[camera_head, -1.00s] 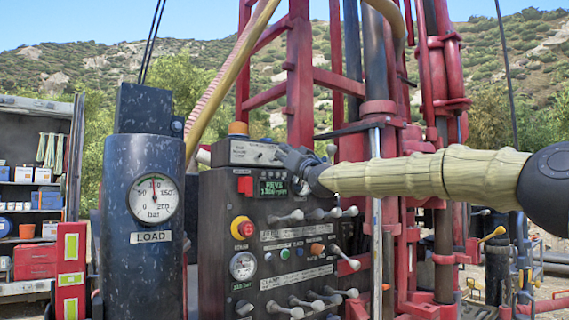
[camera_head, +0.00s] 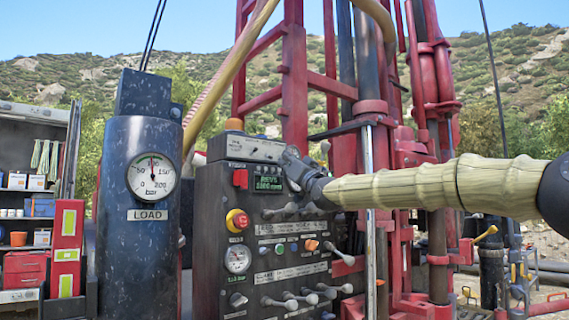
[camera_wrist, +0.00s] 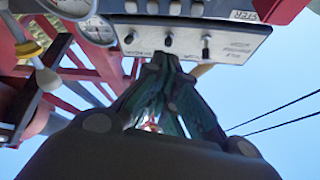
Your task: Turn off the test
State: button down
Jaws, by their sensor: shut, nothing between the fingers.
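A dark control panel (camera_head: 212,214) stands in the middle of the head view. On its top is a small grey switch box (camera_head: 250,147) with print too small to read. In the wrist view the grey box (camera_wrist: 225,42) shows several small toggle switches in a row, one of them a black toggle (camera_wrist: 168,40). My gripper (camera_head: 288,158) is shut and empty at the right end of the box. In the wrist view its fingertips (camera_wrist: 165,62) point at the box's face, close below the toggles. I cannot tell whether they touch it, nor which toggle is for the test.
Below the box are a red switch (camera_head: 240,178), a green-lit display (camera_head: 269,184), a red button on a yellow ring (camera_head: 238,220), a gauge (camera_head: 237,259) and several levers (camera_head: 290,305). A blue cylinder (camera_head: 140,235) with a load gauge stands left. A red mast (camera_head: 295,80) rises behind.

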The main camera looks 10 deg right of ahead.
jog(key=shift+s+d+f+b, duration=0.25)
jog(key=shift+s+f+b, duration=0.25)
jog(key=shift+s+f, duration=0.15)
jog(key=shift+s+d+f+b, duration=0.25)
jog(key=shift+s+f+b, duration=0.25)
jog(key=shift+f, duration=0.1)
jog(key=shift+f, duration=0.1)
